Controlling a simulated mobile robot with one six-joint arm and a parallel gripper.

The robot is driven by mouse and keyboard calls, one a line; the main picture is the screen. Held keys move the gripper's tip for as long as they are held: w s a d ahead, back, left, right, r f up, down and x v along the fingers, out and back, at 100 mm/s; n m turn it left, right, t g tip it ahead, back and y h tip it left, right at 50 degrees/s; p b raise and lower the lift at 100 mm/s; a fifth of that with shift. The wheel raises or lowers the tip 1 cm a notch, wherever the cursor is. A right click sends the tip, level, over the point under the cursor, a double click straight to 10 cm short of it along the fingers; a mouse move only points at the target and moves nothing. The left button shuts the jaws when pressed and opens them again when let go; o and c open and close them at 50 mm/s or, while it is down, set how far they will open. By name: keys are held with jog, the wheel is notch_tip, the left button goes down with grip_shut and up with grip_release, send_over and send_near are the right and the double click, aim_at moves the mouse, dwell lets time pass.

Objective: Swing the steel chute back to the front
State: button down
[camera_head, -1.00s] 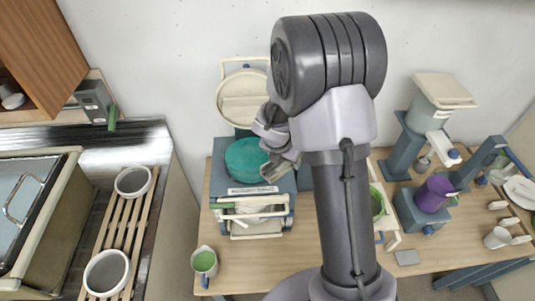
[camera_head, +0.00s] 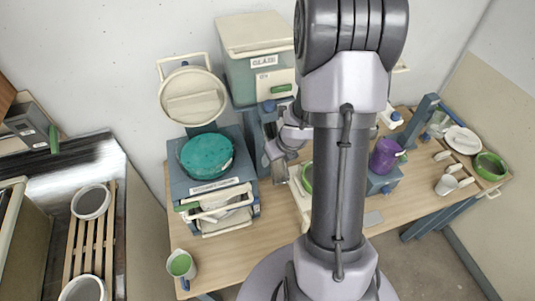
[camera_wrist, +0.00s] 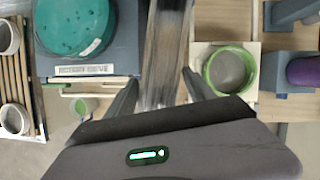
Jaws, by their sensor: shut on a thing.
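The steel chute (camera_wrist: 163,50) is a streaked, shiny metal strip in the wrist view, running from the top edge down between my fingers. My gripper (camera_wrist: 161,78) is shut on it, one finger on each side. In the head view my gripper (camera_head: 277,160) is in the gap between the teal-topped machine (camera_head: 192,190) and the green-rimmed bowl (camera_head: 306,180). The chute is mostly hidden there by my gripper and arm. A large pale tank labelled GLAZE (camera_head: 258,72) stands behind, with a green handle.
The teal disc (camera_wrist: 75,25) is left of the chute in the wrist view; a green-rimmed bowl (camera_wrist: 228,70) is close on the right. A cup of green glaze (camera_head: 180,264) stands at the table's front left. A purple pot (camera_head: 385,157) stands on the right.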

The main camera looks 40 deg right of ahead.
jog(key=shift+s+d+n+y+p, duration=0.25)
jog(key=shift+s+d+n+p, duration=0.1)
jog(key=shift+d+n, duration=0.25)
jog(key=shift+s+d+n+y+p, duration=0.25)
jog(key=shift+d+n+p, duration=0.1)
jog(key=shift+d+n, duration=0.25)
jog(key=c, duration=0.6)
grip_release()
jog(key=shift+o, duration=0.5)
jog(key=shift+w+a, duration=0.15)
jog(key=shift+w, duration=0.1)
jog(key=shift+s, duration=0.1)
jog(key=p+v, duration=0.7)
jog(key=v, duration=1)
jog(key=shift+r, duration=0.25)
